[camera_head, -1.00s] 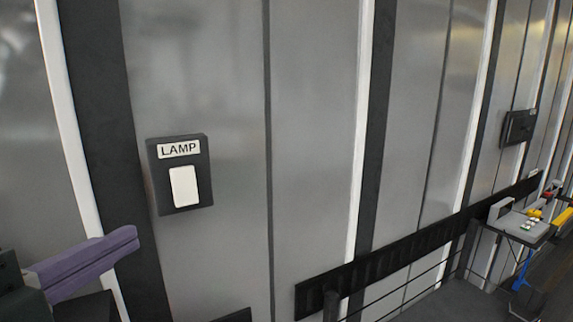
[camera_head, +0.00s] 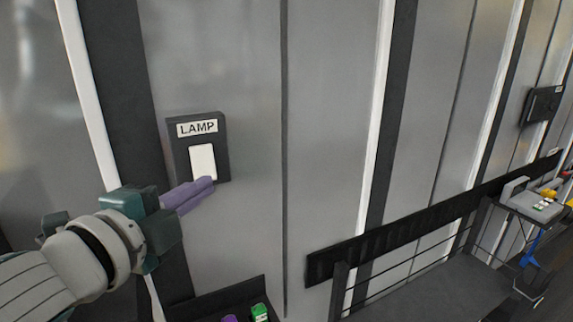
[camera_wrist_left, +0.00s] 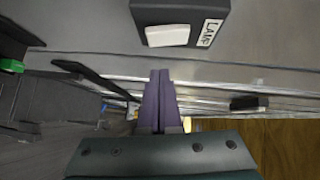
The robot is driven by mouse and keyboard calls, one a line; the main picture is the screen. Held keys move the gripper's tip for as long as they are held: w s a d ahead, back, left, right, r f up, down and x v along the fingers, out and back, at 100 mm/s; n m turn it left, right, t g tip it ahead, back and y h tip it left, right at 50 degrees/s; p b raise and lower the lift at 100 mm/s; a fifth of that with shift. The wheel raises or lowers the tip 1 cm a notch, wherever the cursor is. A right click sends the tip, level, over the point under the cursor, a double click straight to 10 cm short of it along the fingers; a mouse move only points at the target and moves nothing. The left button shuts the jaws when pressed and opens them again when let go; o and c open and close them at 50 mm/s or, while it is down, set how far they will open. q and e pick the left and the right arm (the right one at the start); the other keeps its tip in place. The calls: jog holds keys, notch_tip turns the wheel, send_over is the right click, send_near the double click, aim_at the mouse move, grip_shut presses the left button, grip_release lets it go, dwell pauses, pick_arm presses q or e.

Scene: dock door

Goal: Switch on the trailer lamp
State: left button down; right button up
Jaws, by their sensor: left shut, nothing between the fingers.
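The lamp switch is a dark box (camera_head: 180,150) labelled LAMP with a white rocker (camera_head: 203,161), fixed on the grey panelled wall. My left gripper (camera_head: 211,183) is shut and empty, its purple fingers together. In the head view its tips overlap the lower edge of the box, just below the white rocker; I cannot tell whether they touch. In the left wrist view the switch box (camera_wrist_left: 180,12) is at the top, with the white rocker (camera_wrist_left: 167,36), and the purple fingertips (camera_wrist_left: 159,75) show below it with a gap in the picture. My right gripper is not in view.
A dark tray (camera_head: 220,296) with a green item (camera_head: 259,312) and a purple item is at the bottom, below the switch. A black rail (camera_head: 420,225) runs along the wall to the right. A small table (camera_head: 528,207) with items stands at far right.

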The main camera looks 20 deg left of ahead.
aim_at(209, 173)
pick_arm(q)
jog(key=shift+w+a+f+p, duration=0.2)
jog(key=shift+w+a+p, duration=0.05)
jog(key=shift+w+a, duration=0.5)
jog(key=shift+w+a+f+p, duration=0.15)
jog(key=shift+w+a+p, duration=0.05)
jog(key=shift+w+a, duration=0.55)
jog(key=b, duration=0.2)
jog(key=shift+w+a+f+m+t+b, duration=0.15)
jog(key=shift+a+f+m+t+b, duration=0.05)
jog(key=shift+m+t+b, duration=0.1)
jog(key=shift+d, duration=0.1)
